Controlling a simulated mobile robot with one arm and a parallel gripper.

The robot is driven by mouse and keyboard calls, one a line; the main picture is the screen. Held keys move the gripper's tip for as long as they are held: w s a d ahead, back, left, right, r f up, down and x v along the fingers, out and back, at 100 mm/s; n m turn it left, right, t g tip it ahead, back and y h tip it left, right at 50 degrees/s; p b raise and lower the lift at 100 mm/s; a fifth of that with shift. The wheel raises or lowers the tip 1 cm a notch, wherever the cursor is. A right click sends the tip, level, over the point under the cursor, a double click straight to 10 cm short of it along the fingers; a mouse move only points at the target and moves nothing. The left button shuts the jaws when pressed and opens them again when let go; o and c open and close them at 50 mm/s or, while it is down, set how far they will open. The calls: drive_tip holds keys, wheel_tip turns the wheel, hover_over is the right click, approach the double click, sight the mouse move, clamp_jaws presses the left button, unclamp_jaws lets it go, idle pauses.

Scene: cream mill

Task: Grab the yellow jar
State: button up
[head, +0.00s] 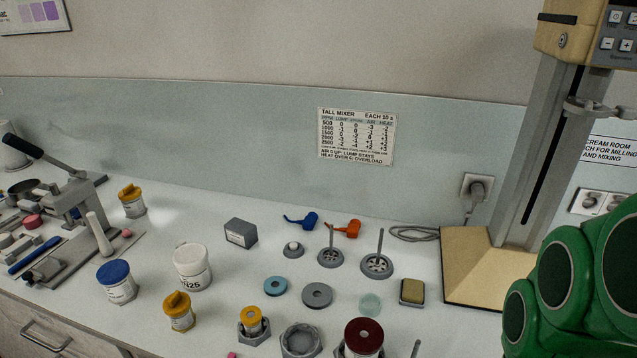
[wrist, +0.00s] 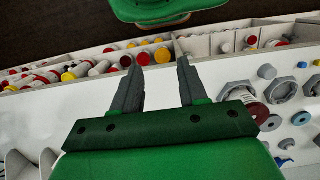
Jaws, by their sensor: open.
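In the head view, a white jar with a yellow lid (head: 179,311) stands at the front of the bench. A second yellow-lidded jar (head: 131,200) stands farther back at left, beside the lever press. A smaller yellow-topped jar (head: 252,322) sits in a grey hexagonal holder to the right of the front jar. I cannot tell which one the task means. My gripper (wrist: 158,62) is open in the wrist view, with nothing between its fingers. Beyond its fingertips is a compartmented tray, with a yellow-lidded item (wrist: 163,55) near the tips.
A blue-lidded jar (head: 117,282) and a white jar (head: 194,266) stand close to the front yellow-lidded jar. A dark-red-lidded jar (head: 364,337) is at front right. The lever press (head: 75,205) is at left and a tall mixer column (head: 537,150) at right.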

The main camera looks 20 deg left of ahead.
drive_tip(key=shift+o, duration=0.3)
drive_tip(key=o, duration=0.9)
drive_tip(key=shift+c, duration=0.2)
